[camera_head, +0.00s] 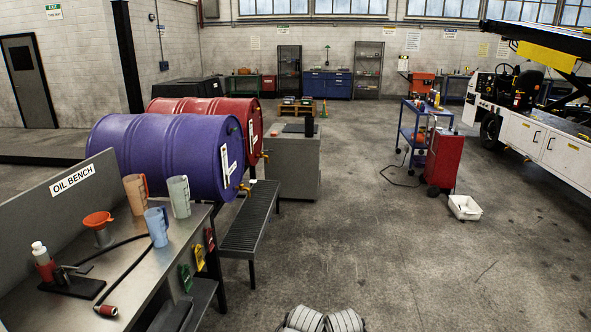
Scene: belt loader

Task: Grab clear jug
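Three jugs stand upright on the metal bench (130,262) at the left. A pale grey, see-through-looking jug (180,198) stands furthest right, near the bench's right edge, and best fits the clear jug. A light blue jug (157,228) stands in front of it, and a brownish-orange jug (135,196) stands to its left. No gripper of mine can be made out. Grey and white ribbed parts at the bottom centre look like my own body.
An orange funnel (98,220), a red-and-white bottle (42,262) and a black hose share the bench. Purple (150,150) and red drums lie behind, with a slatted rack (250,222) beside the bench.

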